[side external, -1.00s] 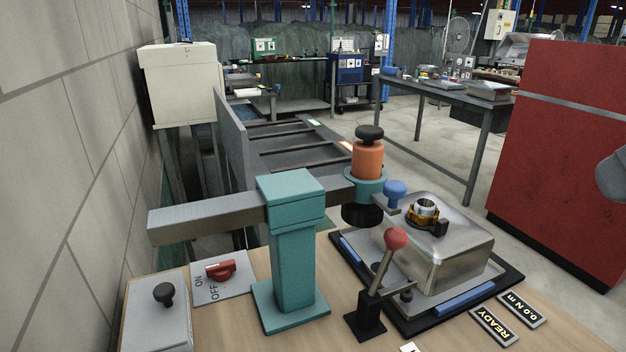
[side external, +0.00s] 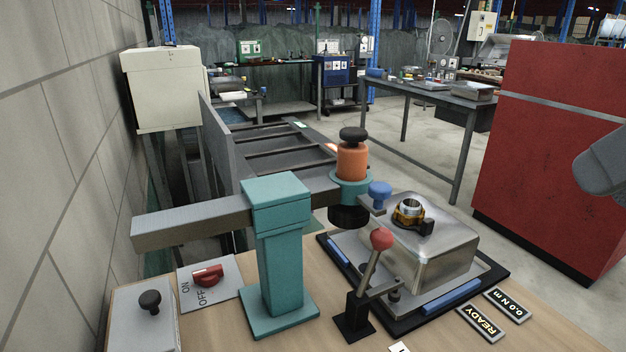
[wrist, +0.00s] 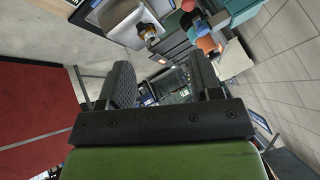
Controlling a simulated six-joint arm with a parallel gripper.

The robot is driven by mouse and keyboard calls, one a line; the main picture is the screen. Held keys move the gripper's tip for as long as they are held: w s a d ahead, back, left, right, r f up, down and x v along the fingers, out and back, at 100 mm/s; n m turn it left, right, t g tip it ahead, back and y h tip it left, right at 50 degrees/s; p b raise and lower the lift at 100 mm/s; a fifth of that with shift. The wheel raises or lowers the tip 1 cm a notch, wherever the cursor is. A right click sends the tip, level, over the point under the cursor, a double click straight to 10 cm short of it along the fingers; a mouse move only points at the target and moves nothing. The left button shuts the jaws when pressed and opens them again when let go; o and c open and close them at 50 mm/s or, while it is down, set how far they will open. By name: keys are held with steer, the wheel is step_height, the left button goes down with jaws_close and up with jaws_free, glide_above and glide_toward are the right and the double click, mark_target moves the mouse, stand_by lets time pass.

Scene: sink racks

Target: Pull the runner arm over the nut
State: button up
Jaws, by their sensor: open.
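The runner arm (side external: 195,226) is a grey horizontal bar carried on a teal post (side external: 280,260). At its right end it holds an orange runner (side external: 352,163) with a black cap, a teal collar and a dark socket below. A blue knob (side external: 380,190) sticks out beside the collar. The brass nut (side external: 408,212) sits around a silver stud on top of a metal block (side external: 450,255), right of the runner and apart from it. In the wrist view my gripper (wrist: 162,78) is open, with nothing between its fingers. The nut (wrist: 148,31) and the orange runner (wrist: 206,43) show beyond the fingers.
A red-ball lever (side external: 382,239) stands in front of the block. An ON/OFF switch (side external: 208,275) and a black-knobbed box (side external: 150,302) are at left. A red cabinet (side external: 550,150) stands at right.

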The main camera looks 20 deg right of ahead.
steer(key=w+a+r+n+g, duration=0.1)
steer(key=w+r+n+g, duration=0.15)
steer(key=w, duration=0.25)
steer(key=w+a+r+n+g, duration=0.1)
steer(key=w+r+n, duration=0.2)
steer(key=w+n, duration=0.15)
steer(key=n+g+h, duration=0.2)
steer(key=n+g, duration=0.2)
steer(key=n, duration=0.2)
glide_toward(383, 186)
steer(key=shift+s+f, duration=0.1)
steer(key=shift+f, duration=4.4)
jaws_close()
steer(key=d, duration=1.4)
steer(key=shift+d, duration=0.35)
